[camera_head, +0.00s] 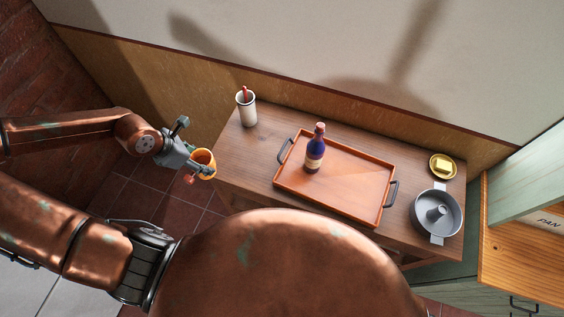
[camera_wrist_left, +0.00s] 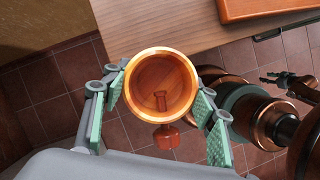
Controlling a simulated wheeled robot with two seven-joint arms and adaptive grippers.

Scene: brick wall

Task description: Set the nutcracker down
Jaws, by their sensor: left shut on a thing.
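The nutcracker (camera_head: 203,159) is an orange, cup-shaped wooden piece with a red-brown screw handle (camera_head: 190,179). My left gripper (camera_head: 196,163) is shut on it and holds it in the air by the left end of the wooden table (camera_head: 259,153). In the left wrist view the nutcracker (camera_wrist_left: 160,54) sits between the two green-padded fingers, its round opening facing the camera. The screw tip shows inside the cup and the knob (camera_wrist_left: 166,137) sticks out below. The table edge (camera_wrist_left: 163,43) lies just beyond it.
An orange tray (camera_head: 352,192) with dark handles bears a dark bottle (camera_head: 315,151). A white cup (camera_head: 246,110) stands at the back left corner. A butter dish (camera_head: 442,167) and a grey ring pan (camera_head: 453,214) are at the right. Bare wood lies left of the tray.

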